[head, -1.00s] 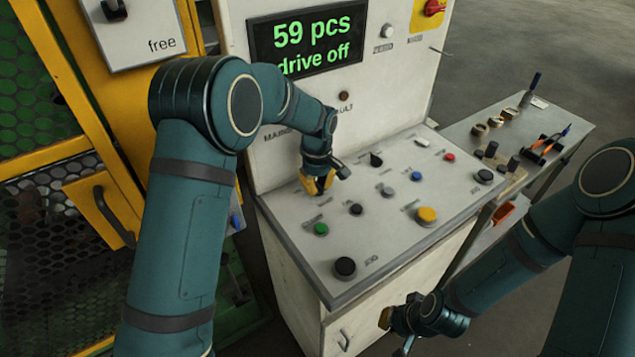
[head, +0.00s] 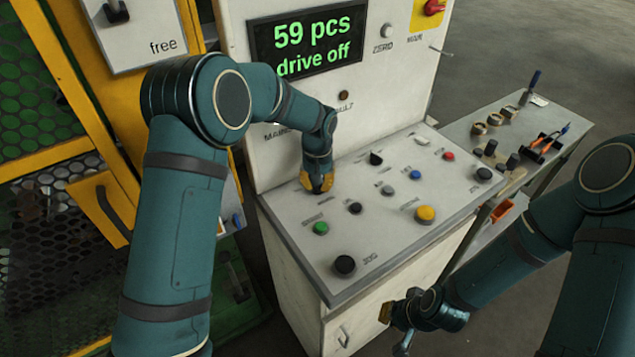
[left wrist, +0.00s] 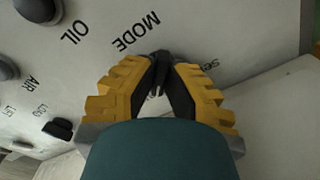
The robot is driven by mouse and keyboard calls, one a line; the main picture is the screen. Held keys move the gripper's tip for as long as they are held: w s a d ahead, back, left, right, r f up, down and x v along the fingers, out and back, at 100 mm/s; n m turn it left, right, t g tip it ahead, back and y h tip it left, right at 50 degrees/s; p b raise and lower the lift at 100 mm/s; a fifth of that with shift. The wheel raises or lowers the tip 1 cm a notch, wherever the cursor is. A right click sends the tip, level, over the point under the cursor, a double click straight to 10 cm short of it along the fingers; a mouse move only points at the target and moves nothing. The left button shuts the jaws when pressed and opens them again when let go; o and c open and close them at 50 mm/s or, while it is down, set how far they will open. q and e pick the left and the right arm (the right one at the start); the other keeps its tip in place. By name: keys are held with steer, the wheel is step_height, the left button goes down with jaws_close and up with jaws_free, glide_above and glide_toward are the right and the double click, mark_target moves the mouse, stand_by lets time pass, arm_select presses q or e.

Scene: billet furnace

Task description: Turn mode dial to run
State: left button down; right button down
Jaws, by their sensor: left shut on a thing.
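My left gripper (head: 318,187) is over the upper left part of the sloped control panel (head: 385,248). In the left wrist view its yellow fingers (left wrist: 158,92) are shut on the dark mode dial (left wrist: 158,80), beside the printed word MODE (left wrist: 137,31). The fingers cover most of the dial, so I cannot tell which way it points. The dial is hidden behind the gripper in the head view. The display (head: 306,40) reads "59 pcs" and "drive off". My right gripper (head: 393,326) hangs low in front of the cabinet, away from the panel; its opening is unclear.
Near the dial are a green button (head: 320,228), a black knob (head: 354,207) and another black knob (head: 376,158). A yellow button (head: 425,214) is farther right. A side table (head: 560,122) with tools stands at right. A yellow-framed fence (head: 45,160) is at left.

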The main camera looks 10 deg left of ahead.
arm_select(q)
steer(key=shift+f+m, duration=0.1)
steer(key=shift+m, duration=0.2)
steer(key=c, duration=1)
jaws_free()
step_height(320, 180, up, 12)
